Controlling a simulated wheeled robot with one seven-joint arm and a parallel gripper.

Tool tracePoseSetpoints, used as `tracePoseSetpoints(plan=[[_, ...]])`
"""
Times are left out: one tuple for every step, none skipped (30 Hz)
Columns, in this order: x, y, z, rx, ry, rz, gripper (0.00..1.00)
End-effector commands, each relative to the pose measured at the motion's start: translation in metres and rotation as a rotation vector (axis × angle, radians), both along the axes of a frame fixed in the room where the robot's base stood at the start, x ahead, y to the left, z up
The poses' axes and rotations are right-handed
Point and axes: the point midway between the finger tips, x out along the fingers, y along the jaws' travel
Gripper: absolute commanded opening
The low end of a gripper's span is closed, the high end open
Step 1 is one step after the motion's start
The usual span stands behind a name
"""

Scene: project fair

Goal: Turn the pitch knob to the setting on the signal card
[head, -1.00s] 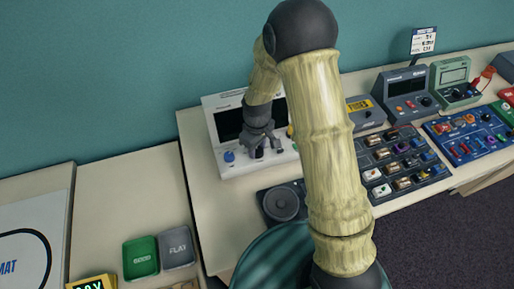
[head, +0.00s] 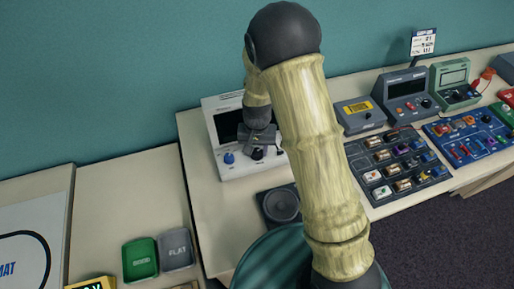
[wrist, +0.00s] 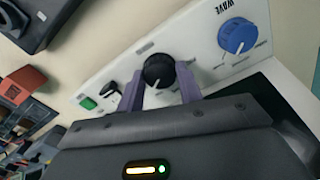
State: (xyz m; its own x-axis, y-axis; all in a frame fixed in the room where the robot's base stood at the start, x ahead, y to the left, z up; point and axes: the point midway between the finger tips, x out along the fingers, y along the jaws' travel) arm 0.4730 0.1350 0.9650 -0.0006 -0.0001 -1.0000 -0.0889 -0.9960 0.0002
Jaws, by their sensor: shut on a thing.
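The white generator panel (head: 235,170) stands on the table against the wall. In the wrist view its black knob (wrist: 158,70) sits between the two purple fingers of my gripper (wrist: 160,84), which are shut on it. The knob carries a pale pointer mark, but its label and scale are mostly hidden. In the head view my gripper (head: 258,150) is at the panel's front face, partly covering it. A small white card (head: 423,42) with printed lines stands at the back right; its text is too small to read.
A blue knob marked WAVE (wrist: 237,36) sits beside the black knob. A dark speaker (head: 281,205) stands in front of the panel.

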Motion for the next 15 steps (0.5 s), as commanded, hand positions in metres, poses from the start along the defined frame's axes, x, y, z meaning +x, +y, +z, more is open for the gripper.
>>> tracePoseSetpoints(plan=[[0.0015,0.0002,0.002,0.001,-0.005,-0.033,0.13],[0.0015,0.0003,0.002,0.001,-0.005,-0.053,0.13],[0.0014,0.0004,0.0019,0.001,-0.004,-0.078,0.13],[0.0014,0.0005,0.0019,0.001,-0.004,-0.094,0.13],[0.0014,0.0006,0.0018,0.001,-0.004,-0.108,0.13],[0.0014,0.0007,0.0017,0.001,-0.004,-0.127,0.13],[0.0014,0.0007,0.0016,0.002,-0.004,-0.139,0.13],[0.0014,0.0007,0.0016,0.002,-0.004,-0.15,0.13],[0.0014,0.0007,0.0015,0.002,-0.004,-0.163,0.13],[0.0014,0.0006,0.0015,0.002,-0.004,-0.171,0.13],[0.0013,0.0005,0.0014,0.002,-0.004,-0.178,0.13],[0.0014,0.0005,0.0013,0.002,-0.004,-0.184,0.13],[0.0014,0.0005,0.0013,0.002,-0.004,-0.188,0.13],[0.0014,0.0004,0.0013,0.002,-0.004,-0.192,0.13],[0.0014,0.0004,0.0012,0.002,-0.004,-0.195,0.13]])
